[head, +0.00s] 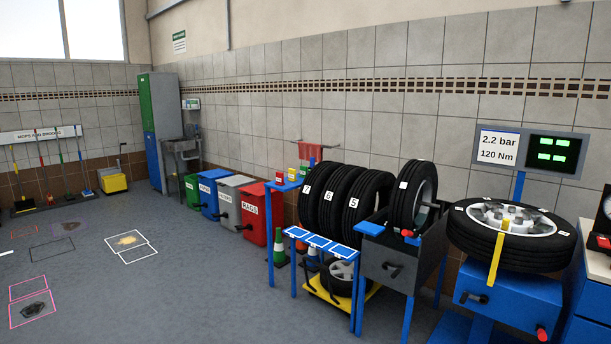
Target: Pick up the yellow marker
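No yellow thing here is clearly a marker. A small yellow piece (293,174) stands on the blue stand (284,187) left of the upright tires, between a red piece and a green piece. It is too small to tell whether it is the marker. A yellow strip (496,258) hangs over the front of the flat-lying tire (545,250) at the right, and a small yellow spot shows at the wheel's hub. My gripper is not in view.
Several upright tires (345,205) stand behind a low blue rack (321,243). A grey machine (390,265) holds another tire. Coloured bins (237,201) line the wall. Marked floor patches (131,247) hold stains; the floor between is open. A blue cabinet (590,300) is at the right edge.

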